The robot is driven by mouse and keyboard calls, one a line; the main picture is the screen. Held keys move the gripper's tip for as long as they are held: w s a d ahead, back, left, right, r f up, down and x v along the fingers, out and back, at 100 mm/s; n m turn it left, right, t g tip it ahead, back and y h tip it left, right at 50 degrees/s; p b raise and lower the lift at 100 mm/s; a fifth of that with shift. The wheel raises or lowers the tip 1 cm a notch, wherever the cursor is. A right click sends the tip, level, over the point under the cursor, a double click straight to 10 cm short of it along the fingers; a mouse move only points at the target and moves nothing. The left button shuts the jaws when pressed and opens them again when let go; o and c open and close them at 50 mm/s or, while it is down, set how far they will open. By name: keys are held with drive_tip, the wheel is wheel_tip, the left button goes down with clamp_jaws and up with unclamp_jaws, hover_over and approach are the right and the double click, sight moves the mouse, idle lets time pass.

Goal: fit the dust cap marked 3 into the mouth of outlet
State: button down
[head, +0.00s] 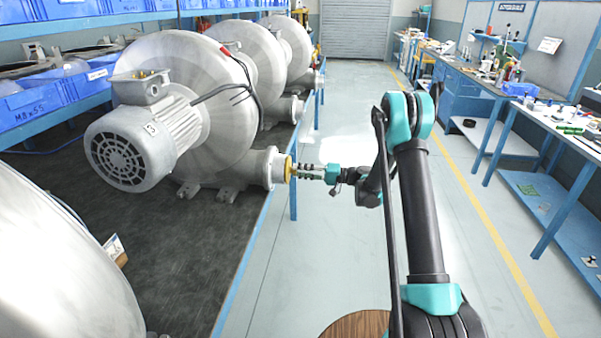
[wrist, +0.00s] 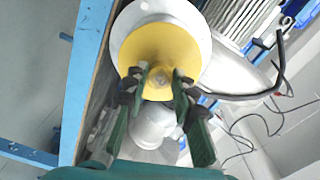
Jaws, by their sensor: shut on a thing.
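The yellow dust cap (head: 288,168) is at the mouth of the nearest blower's outlet (head: 268,167), facing its flange. In the wrist view the cap (wrist: 140,42) shows as a round yellow disc in front of the pale outlet flange (wrist: 201,45). The flange rim shows beyond it mainly at the top and right. My gripper (head: 300,172) is shut on a small knob at the cap's middle; its two dark fingers (wrist: 160,78) also show in the wrist view. I cannot tell whether the cap is inside the mouth or just against it. No mark on the cap is readable.
Several grey blowers stand in a row on the dark bench (head: 200,250), the nearest with a motor (head: 135,150) at left. Black cables (wrist: 262,93) hang near the blower. Blue bins (head: 45,105) line the left shelves. The aisle floor (head: 350,110) is clear.

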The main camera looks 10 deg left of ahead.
drive_tip(key=shift+a, duration=0.3)
idle(0.4)
drive_tip(key=c, duration=1.2)
unclamp_jaws()
drive_tip(key=shift+o, duration=0.2)
drive_tip(key=d, duration=1.2)
drive_tip(key=shift+s, duration=0.4)
